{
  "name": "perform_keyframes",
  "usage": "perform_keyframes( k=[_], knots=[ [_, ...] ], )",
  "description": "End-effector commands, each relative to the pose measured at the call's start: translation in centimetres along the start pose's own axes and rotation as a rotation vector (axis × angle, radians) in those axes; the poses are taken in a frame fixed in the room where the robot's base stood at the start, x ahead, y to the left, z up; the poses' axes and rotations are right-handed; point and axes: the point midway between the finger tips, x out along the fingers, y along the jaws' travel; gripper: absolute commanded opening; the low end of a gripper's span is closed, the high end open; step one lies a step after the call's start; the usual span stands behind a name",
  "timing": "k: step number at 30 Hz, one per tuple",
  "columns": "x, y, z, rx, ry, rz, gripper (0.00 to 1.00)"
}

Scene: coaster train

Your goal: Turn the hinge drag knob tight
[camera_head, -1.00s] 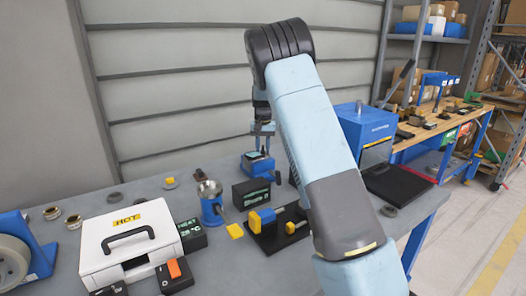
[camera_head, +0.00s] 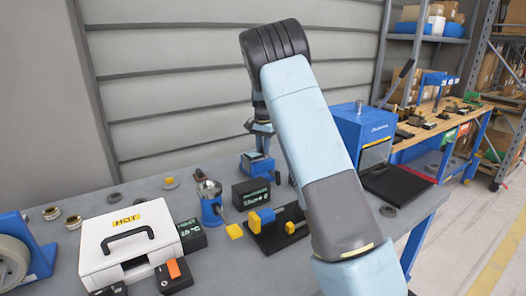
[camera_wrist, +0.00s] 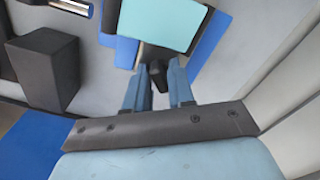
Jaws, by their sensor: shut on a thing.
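In the wrist view a small dark knob (camera_wrist: 156,76) sits between my gripper's (camera_wrist: 158,70) two blue fingers, which are shut on it. It joins a dark hinge piece (camera_wrist: 158,52) below a pale teal panel (camera_wrist: 165,22) on a blue device (camera_wrist: 207,38). In the head view the small blue device (camera_head: 256,164) stands at the back of the bench, with my gripper (camera_head: 261,148) pointing down at it. The knob is too small to make out there. The knob's turn angle cannot be told.
A dark box with a display (camera_head: 250,193) stands just in front of the device. A blue and steel pot (camera_head: 210,203), a white HOT case (camera_head: 128,240) and a yellow-and-blue clamp (camera_head: 262,219) stand nearer. A large blue machine (camera_head: 362,130) is to the right.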

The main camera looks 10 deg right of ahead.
Motion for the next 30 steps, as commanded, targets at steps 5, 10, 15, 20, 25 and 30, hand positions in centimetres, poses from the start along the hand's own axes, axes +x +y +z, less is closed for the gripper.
perform_keyframes(
  k=[5,10,15,20,25,30],
  knots=[
    [1.17,0.0,0.6,0.075,-0.018,0.012,0.0],
    [1.18,-0.04,0.64,0.075,-0.019,0.012,0.0],
    [1.18,-0.07,0.68,0.073,-0.019,0.012,0.0],
    [1.2,-0.11,0.72,0.154,-0.019,0.013,0.0],
    [1.19,-0.15,0.74,0.264,-0.019,0.013,0.0],
    [1.19,-0.17,0.76,0.279,-0.019,0.013,0.0]
  ],
)
